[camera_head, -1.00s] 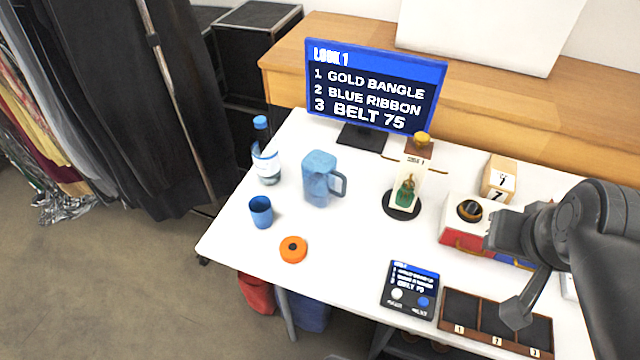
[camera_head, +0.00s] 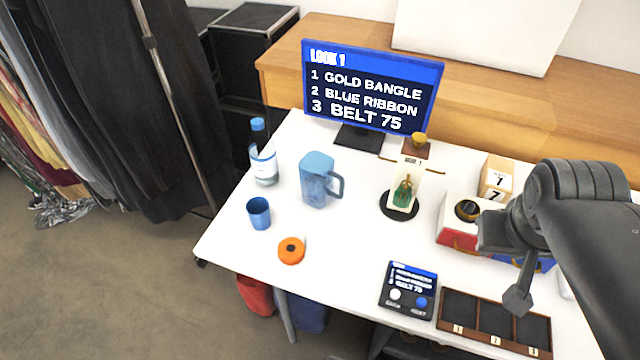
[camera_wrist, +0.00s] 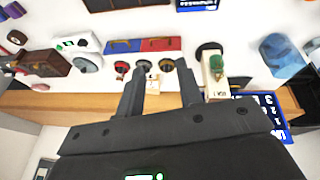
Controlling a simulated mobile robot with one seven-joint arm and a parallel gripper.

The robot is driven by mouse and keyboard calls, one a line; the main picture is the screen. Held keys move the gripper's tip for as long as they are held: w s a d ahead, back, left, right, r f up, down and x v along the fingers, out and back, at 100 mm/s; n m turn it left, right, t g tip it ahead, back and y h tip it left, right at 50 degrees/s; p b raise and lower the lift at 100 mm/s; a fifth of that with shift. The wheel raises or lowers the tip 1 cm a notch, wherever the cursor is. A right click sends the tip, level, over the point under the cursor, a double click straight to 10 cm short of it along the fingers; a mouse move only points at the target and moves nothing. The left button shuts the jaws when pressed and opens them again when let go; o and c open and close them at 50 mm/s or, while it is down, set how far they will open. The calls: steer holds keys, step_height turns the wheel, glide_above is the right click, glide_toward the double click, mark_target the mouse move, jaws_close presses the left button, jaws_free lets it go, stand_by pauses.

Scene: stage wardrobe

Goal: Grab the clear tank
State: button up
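A translucent blue tank with a side handle (camera_head: 317,182), shaped like a jug, stands upright on the white table, left of centre in the head view. In the wrist view, what looks like the same tank (camera_wrist: 283,55) shows at the upper right. My gripper (camera_wrist: 160,78) is open, with its two fingers apart and nothing between them. It is well away from the tank, over the right part of the table. In the head view my arm comes in from the right and the fingers are not clearly seen.
A clear bottle (camera_head: 264,160), a blue cup (camera_head: 259,213) and an orange tape roll (camera_head: 291,251) stand near the tank. A monitor (camera_head: 372,88) is behind it, and a display stand (camera_head: 399,207) is to its right. The table's front left is mostly clear.

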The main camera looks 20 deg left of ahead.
mark_target(340, 196)
steer(key=w+a+f+n+t+h, duration=0.2)
steer(key=w+a+f+n+h, duration=0.2)
steer(key=w+f+n+h, duration=0.25)
steer(key=w+a+f+n+t+h, duration=0.1)
steer(key=w+a+f+n+h, duration=0.4)
steer(key=w+n, duration=0.4)
steer(key=a+f+n+t+y, duration=0.3)
steer(key=a+f+n+y, duration=0.1)
steer(key=a+f+n, duration=0.2)
steer(key=s+a+f+n+t+y, duration=0.1)
steer(key=a+f+n+t+y, duration=0.3)
steer(key=a, duration=0.5)
steer(key=a+f+n+t+y, duration=0.4)
steer(key=a+f+n, duration=0.3)
steer(key=a+n, duration=0.1)
steer(key=shift+s+a+f+n, duration=0.2)
steer(key=shift+a+f+n, duration=0.05)
steer(key=shift+f+n, duration=0.1)
steer(key=w, duration=0.4)
steer(key=shift+w, duration=0.3)
steer(key=shift+w+d+r, duration=0.1)
steer(key=shift+w+r, duration=0.05)
steer(key=shift+w, duration=1.35)
steer(key=shift+w+d+r, duration=0.1)
steer(key=shift+w+r, duration=0.05)
steer(key=shift+w, duration=1.3)
steer(key=shift+c, duration=0.4)
